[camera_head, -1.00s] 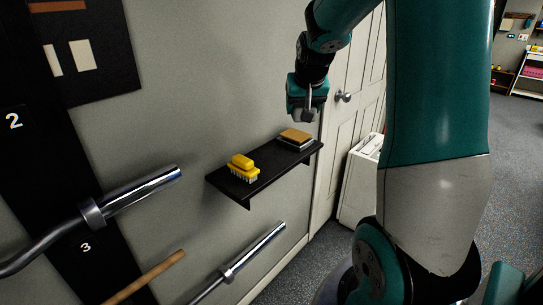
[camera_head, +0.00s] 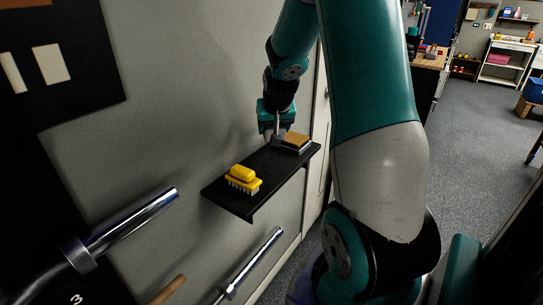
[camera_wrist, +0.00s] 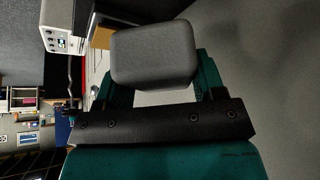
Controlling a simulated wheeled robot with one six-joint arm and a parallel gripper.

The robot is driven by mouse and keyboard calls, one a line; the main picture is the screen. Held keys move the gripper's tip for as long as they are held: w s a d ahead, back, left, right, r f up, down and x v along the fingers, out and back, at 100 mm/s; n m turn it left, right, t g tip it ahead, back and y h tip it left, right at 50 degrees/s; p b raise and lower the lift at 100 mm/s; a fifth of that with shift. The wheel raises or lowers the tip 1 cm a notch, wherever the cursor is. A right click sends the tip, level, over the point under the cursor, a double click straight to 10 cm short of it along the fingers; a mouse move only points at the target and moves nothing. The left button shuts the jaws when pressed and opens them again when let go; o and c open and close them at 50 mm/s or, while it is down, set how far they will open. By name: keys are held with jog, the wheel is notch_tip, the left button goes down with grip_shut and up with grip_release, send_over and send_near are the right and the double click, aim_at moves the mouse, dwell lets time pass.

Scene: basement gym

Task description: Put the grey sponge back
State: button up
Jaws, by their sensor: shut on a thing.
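The grey sponge (camera_wrist: 153,54) is a rounded dark grey block in the wrist view, held between the two fingers of my gripper (camera_wrist: 158,72). In the head view my gripper (camera_head: 276,134) points down over the far part of the black wall shelf (camera_head: 228,197), close to the wall and just left of the tan-topped block. The sponge is small and hard to make out there. I cannot tell whether it touches the shelf.
A yellow brush (camera_head: 243,179) lies bristles down on the near part of the shelf. A tan-topped block (camera_head: 296,141) lies at its far end. Bare shelf shows between them. Chrome bar ends (camera_head: 130,218) stick out at the left, and the wall (camera_head: 190,90) is close behind.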

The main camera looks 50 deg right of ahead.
notch_tip(320, 180, down, 10)
jog(key=shift+f+p, duration=0.1)
jog(key=shift+p, duration=0.2)
jog(key=shift+f, duration=0.15)
jog(key=o, duration=0.9)
